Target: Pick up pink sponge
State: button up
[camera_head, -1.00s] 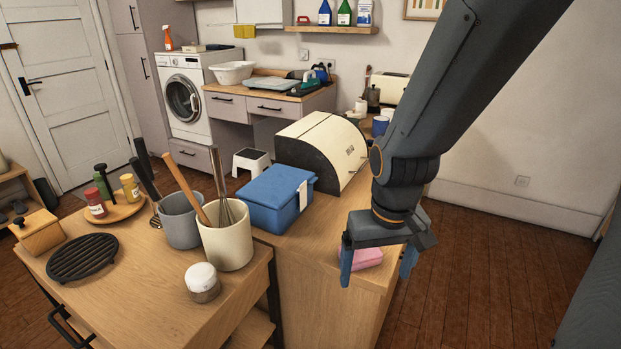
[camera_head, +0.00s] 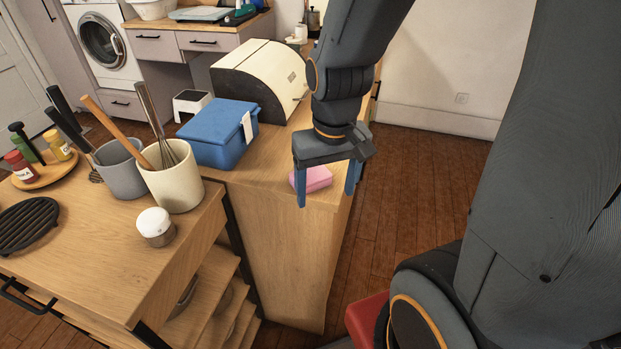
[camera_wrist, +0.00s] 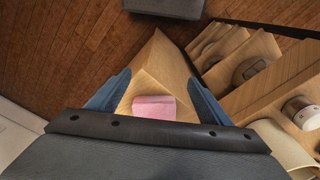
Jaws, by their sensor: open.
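The pink sponge (camera_head: 312,179) lies on the wooden counter top (camera_head: 272,175), near its front right end, in the head view. My gripper (camera_head: 326,198) is open, with its two blue fingers pointing down on either side of the sponge in that view. In the wrist view the sponge (camera_wrist: 154,107) shows between the two fingers (camera_wrist: 153,88), partly cut off by the dark gripper body. The fingers look apart from the sponge. I cannot tell the exact height of the fingertips above the counter.
A blue lidded box (camera_head: 217,137) and a bread bin (camera_head: 262,82) stand behind the sponge. A cream utensil pot (camera_head: 174,183), a grey pot (camera_head: 121,173) and a small white-lidded jar (camera_head: 155,226) stand on the left cart. The floor right of the counter is clear.

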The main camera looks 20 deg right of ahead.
aim_at(311, 174)
jog(key=w+d+r+m+y+p, duration=0.1)
jog(key=w+m, duration=0.2)
jog(key=m, duration=0.2)
jog(key=w+d+r+m+g+y+p, duration=0.1)
jog(key=w+r+m, duration=0.1)
jog(key=m, duration=0.3)
jog(key=w+d+r+m+y+p, duration=0.1)
jog(key=w+d+m+y, duration=0.1)
jog(key=w+m, duration=0.2)
jog(key=shift+w+r+m+g, duration=0.2)
jog(key=shift+m+g, duration=0.1)
jog(key=shift+m, duration=0.1)
jog(key=shift+w+r+m, duration=0.1)
jog(key=shift+w+m, duration=0.2)
jog(key=shift+m, duration=0.2)
jog(key=shift+w+a+f+y+p, duration=0.1)
jog(key=shift+f+y+p, duration=0.1)
jog(key=shift+y+p, duration=0.15)
jog(key=p+x, duration=0.1)
jog(key=x, duration=0.2)
jog(key=p+x, duration=0.1)
jog(key=x, duration=0.2)
jog(key=shift+s+a+f, duration=0.15)
jog(key=shift+s+a, duration=0.1)
jog(key=shift+a+f, duration=0.1)
jog(key=shift+f, duration=0.5)
jog(key=c, duration=1.2)
